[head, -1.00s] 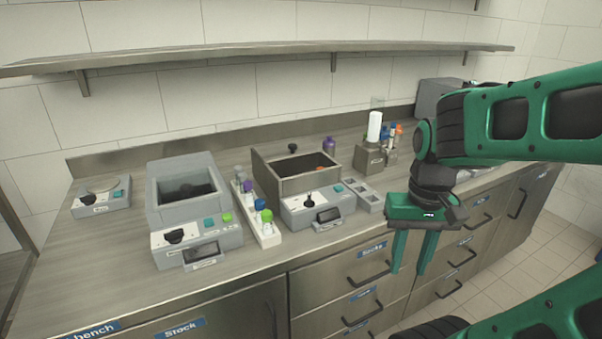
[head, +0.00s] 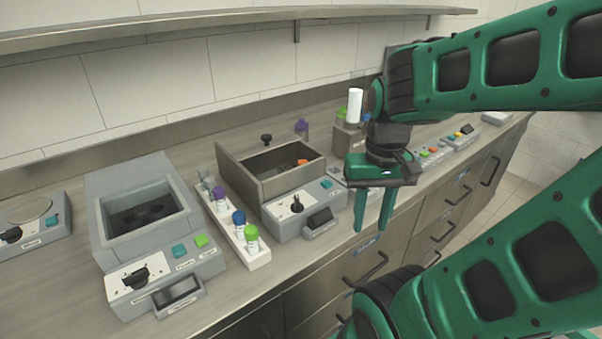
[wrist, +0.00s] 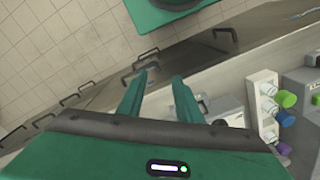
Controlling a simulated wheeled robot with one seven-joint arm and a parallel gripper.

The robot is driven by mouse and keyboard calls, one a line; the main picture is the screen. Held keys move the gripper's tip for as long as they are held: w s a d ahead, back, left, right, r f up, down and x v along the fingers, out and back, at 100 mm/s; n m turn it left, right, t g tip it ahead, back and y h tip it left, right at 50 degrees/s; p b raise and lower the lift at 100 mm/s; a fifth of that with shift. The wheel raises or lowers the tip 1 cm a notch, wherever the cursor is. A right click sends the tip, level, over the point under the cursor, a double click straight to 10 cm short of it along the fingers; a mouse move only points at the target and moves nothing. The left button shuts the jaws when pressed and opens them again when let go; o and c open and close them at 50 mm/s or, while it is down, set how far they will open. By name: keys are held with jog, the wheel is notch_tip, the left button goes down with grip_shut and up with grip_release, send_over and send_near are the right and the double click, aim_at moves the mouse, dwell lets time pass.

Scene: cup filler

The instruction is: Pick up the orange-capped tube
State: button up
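A small orange cap (head: 302,162) shows inside the open-topped box (head: 240,190) on the bench in the head view; the tube below it is hidden by the box wall, if there is one. My gripper (head: 371,225) points down in front of the bench, to the right of that box and apart from it. Its two fingers are spread with nothing between them, as the wrist view (wrist: 159,78) also shows. No orange cap shows clearly in the wrist view.
A white rack (head: 233,232) holds several tubes with purple, blue and green caps. A grey machine (head: 150,225) stands left of it. A white cylinder (head: 354,106) stands on a block behind my gripper. A shelf (head: 240,25) runs above.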

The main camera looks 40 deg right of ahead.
jog(key=r, duration=0.2)
jog(key=n+t, duration=0.2)
jog(key=n, duration=0.2)
send_near(303, 161)
jog(key=shift+a, duration=0.25)
jog(key=shift+w+f+n, duration=0.25)
jog(key=shift+n, duration=0.05)
jog(key=f, duration=0.6)
jog(key=w+f, duration=0.1)
jog(key=f, duration=0.3)
jog(key=shift+w+d, duration=0.1)
jog(key=shift+d, duration=0.05)
jog(key=shift+c, duration=0.3)
grip_shut()
